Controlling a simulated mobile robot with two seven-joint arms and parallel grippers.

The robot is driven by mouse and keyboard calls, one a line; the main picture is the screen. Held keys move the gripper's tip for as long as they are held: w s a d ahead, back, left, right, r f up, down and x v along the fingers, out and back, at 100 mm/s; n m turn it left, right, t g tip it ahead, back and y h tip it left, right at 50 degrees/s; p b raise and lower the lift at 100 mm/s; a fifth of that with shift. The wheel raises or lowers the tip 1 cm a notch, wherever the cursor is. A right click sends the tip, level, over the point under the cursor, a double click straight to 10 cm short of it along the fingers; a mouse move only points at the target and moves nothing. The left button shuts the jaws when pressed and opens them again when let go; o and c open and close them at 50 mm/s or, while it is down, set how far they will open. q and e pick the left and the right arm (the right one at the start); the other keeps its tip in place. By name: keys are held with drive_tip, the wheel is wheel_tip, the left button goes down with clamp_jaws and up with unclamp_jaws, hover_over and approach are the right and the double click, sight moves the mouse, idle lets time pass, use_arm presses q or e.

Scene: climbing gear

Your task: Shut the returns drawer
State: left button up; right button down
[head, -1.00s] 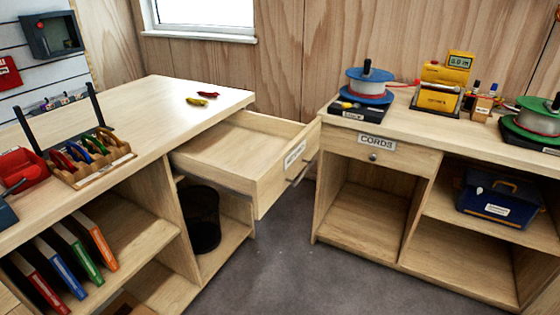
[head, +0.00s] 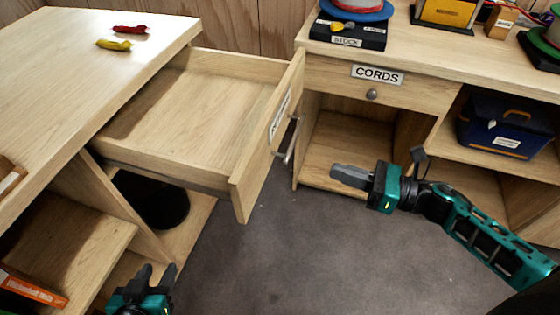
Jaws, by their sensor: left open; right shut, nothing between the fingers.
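The drawer (head: 185,120) stands pulled well out of the left bench in the head view, and it looks empty inside. Its front carries a white label (head: 280,116), seen too edge-on to read, and a bar handle (head: 287,140). My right gripper (head: 338,175) is shut and empty, to the right of the drawer front and apart from the handle, pointing left. My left gripper (head: 158,272) is open and empty at the bottom, below and in front of the drawer, beside the left bench's shelves.
The left bench top (head: 60,60) holds a red item (head: 130,29) and a yellow item (head: 115,44). A black bin (head: 150,198) stands under the drawer. A shut drawer labelled CORDS (head: 340,82) is in the right bench, close to the open drawer's front. Grey floor (head: 270,245) is clear between the benches.

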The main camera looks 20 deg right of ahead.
drive_tip(key=n, duration=0.2)
drive_tip(key=n+g+p, duration=0.1)
approach(266, 156)
drive_tip(key=shift+y, duration=0.3)
drive_tip(key=x, duration=0.6)
drive_tip(key=shift+w+a, duration=0.2)
drive_tip(key=shift+a, duration=0.15)
use_arm(q)
drive_tip(key=shift+s+a+r, duration=0.15)
drive_tip(key=shift+s+a, duration=0.1)
drive_tip(key=shift+s, duration=0.05)
